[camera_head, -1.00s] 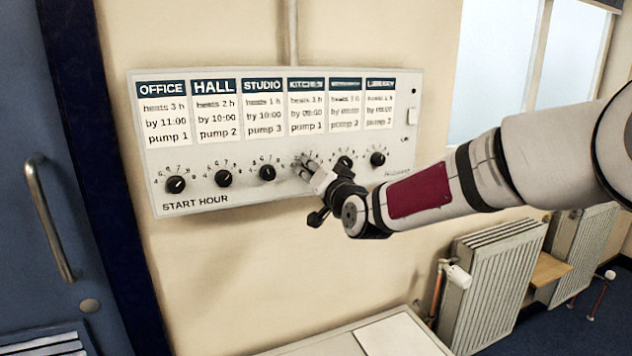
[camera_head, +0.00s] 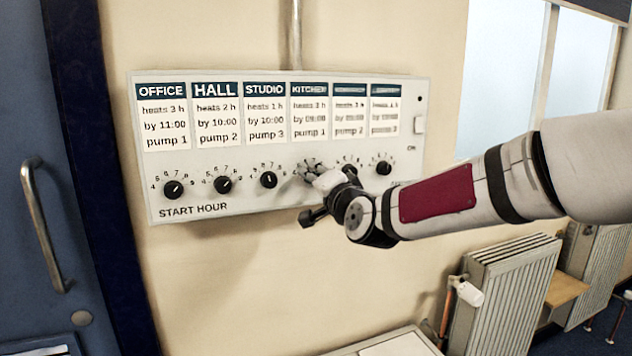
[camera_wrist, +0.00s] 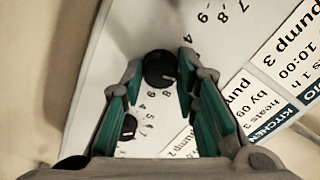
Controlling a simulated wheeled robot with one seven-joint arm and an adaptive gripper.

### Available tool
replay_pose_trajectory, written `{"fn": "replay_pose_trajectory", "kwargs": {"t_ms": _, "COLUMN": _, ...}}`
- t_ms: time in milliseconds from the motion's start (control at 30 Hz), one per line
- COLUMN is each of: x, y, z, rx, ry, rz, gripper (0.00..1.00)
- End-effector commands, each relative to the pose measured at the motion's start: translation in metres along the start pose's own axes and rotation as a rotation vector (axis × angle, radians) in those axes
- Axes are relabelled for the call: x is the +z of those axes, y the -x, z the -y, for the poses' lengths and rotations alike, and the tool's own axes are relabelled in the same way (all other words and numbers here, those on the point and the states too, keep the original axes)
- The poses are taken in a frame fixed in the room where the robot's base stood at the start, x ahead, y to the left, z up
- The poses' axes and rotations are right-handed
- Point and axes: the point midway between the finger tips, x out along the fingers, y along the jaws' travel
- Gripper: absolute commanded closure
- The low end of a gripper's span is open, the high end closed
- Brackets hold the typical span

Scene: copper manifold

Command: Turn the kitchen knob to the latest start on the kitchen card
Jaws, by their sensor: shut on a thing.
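The kitchen knob (camera_wrist: 160,68) is a black round dial, seen in the wrist view between my fingertips. A small light mark shows on it, but I cannot tell which hour it points to. My gripper (camera_wrist: 161,66) is shut on this knob, with green-lined fingers on either side. In the head view my gripper (camera_head: 318,178) is at the panel and hides the knob; part of its hour scale shows above. The kitchen card (camera_head: 309,112) hangs above it; its lines are blurred and seem to read heats 3 h, by 09:00, pump 1.
The white panel (camera_head: 240,205) carries a row of knobs, with the studio knob (camera_head: 268,180) close left and another knob (camera_head: 384,168) to the right. A radiator (camera_head: 505,290) stands at lower right. A blue door (camera_head: 40,120) is at left.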

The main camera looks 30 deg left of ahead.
Motion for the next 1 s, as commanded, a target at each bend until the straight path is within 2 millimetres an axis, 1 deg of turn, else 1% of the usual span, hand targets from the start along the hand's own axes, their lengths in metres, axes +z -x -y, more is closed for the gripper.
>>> {"fn": "replay_pose_trajectory", "kwargs": {"t_ms": 200, "x": 0.000, "y": 0.000, "z": 0.001, "rx": -0.001, "ry": 0.001, "rz": 0.000, "gripper": 1.00}}
{"fn": "replay_pose_trajectory", "kwargs": {"t_ms": 233, "x": 0.000, "y": 0.000, "z": 0.001, "rx": -0.001, "ry": 0.001, "rz": 0.000, "gripper": 0.68}}
{"fn": "replay_pose_trajectory", "kwargs": {"t_ms": 267, "x": 0.000, "y": 0.000, "z": 0.001, "rx": -0.001, "ry": 0.001, "rz": 0.000, "gripper": 0.61}}
{"fn": "replay_pose_trajectory", "kwargs": {"t_ms": 300, "x": 0.000, "y": 0.000, "z": 0.001, "rx": -0.001, "ry": 0.001, "rz": 0.000, "gripper": 0.52}}
{"fn": "replay_pose_trajectory", "kwargs": {"t_ms": 600, "x": 0.000, "y": 0.000, "z": 0.000, "rx": -0.001, "ry": 0.002, "rz": -0.001, "gripper": 0.51}}
{"fn": "replay_pose_trajectory", "kwargs": {"t_ms": 733, "x": -0.001, "y": 0.006, "z": 0.001, "rx": -0.001, "ry": 0.002, "rz": -0.002, "gripper": 0.51}}
{"fn": "replay_pose_trajectory", "kwargs": {"t_ms": 867, "x": -0.002, "y": 0.023, "z": 0.000, "rx": 0.001, "ry": 0.005, "rz": -0.002, "gripper": 0.51}}
{"fn": "replay_pose_trajectory", "kwargs": {"t_ms": 1000, "x": -0.002, "y": 0.051, "z": 0.000, "rx": 0.001, "ry": 0.005, "rz": -0.002, "gripper": 0.51}}
